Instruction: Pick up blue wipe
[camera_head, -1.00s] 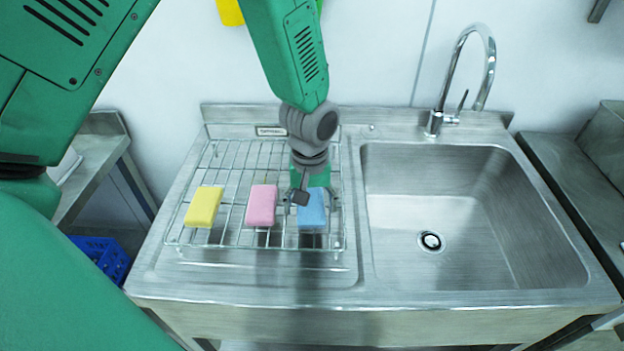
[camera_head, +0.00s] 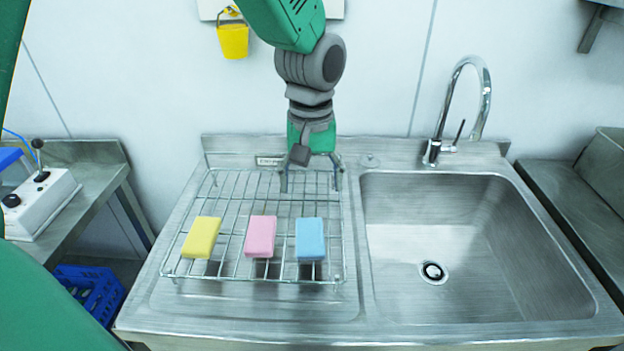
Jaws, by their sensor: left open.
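The blue wipe (camera_head: 310,239) is a light blue block lying flat on the right part of the wire rack (camera_head: 222,270). A pink wipe (camera_head: 261,236) and a yellow wipe (camera_head: 201,237) lie to its left in a row. My left gripper (camera_head: 310,184) points down over the back of the rack, behind the blue wipe in the picture and apart from it. Its fingers are spread and hold nothing. My right gripper does not show.
The sink basin (camera_head: 480,250) with its tap (camera_head: 470,100) is right of the rack. A yellow bucket (camera_head: 233,40) hangs on the wall. A white device (camera_head: 42,205) stands on the left bench, above a blue crate (camera_head: 92,290).

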